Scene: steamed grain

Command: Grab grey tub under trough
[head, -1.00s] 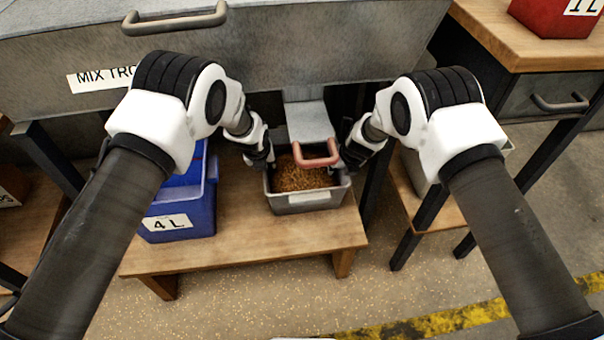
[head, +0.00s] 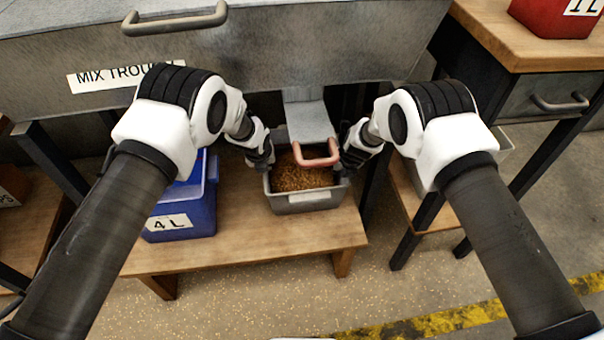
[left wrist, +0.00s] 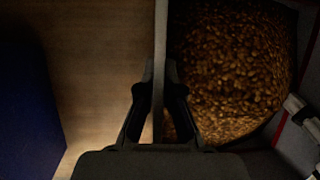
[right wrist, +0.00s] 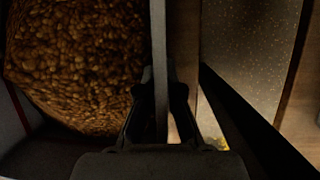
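The grey tub (head: 302,202), filled with brown grain (head: 300,176), stands on a low wooden bench below the mix trough (head: 250,55). My left gripper (head: 266,165) is at the tub's left wall, with one finger on each side of it; the left wrist view shows the fingers (left wrist: 160,80) close against that wall. My right gripper (head: 346,165) is at the right wall; the right wrist view shows its fingers (right wrist: 163,85) on both sides of the wall, close against it. Both look shut on the walls. The fingertips are mostly hidden in the head view.
A grey chute (head: 308,120) with a pink handle (head: 318,158) hangs over the tub's back part, between my grippers. A blue bin marked 4 L (head: 180,215) stands left of the tub on the bench (head: 250,250). Open floor (head: 260,300) lies in front.

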